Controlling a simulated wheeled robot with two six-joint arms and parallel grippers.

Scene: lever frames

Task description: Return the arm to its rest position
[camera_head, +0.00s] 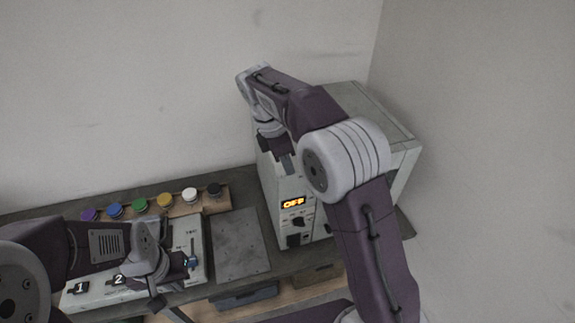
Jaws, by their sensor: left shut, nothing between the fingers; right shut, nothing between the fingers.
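My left gripper (157,303) comes in from the left, low over the front edge of a control panel. It is shut and empty. My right arm reaches up in front of a grey cabinet. My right gripper (286,167) points down before the cabinet's front face, above its lit "OFF" display (293,203). It is shut and holds nothing. The cabinet (400,160) is partly hidden behind my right arm. Dark knobs sit below the display.
A bare grey plate (240,245) lies between panel and cabinet. Walls stand behind and at right.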

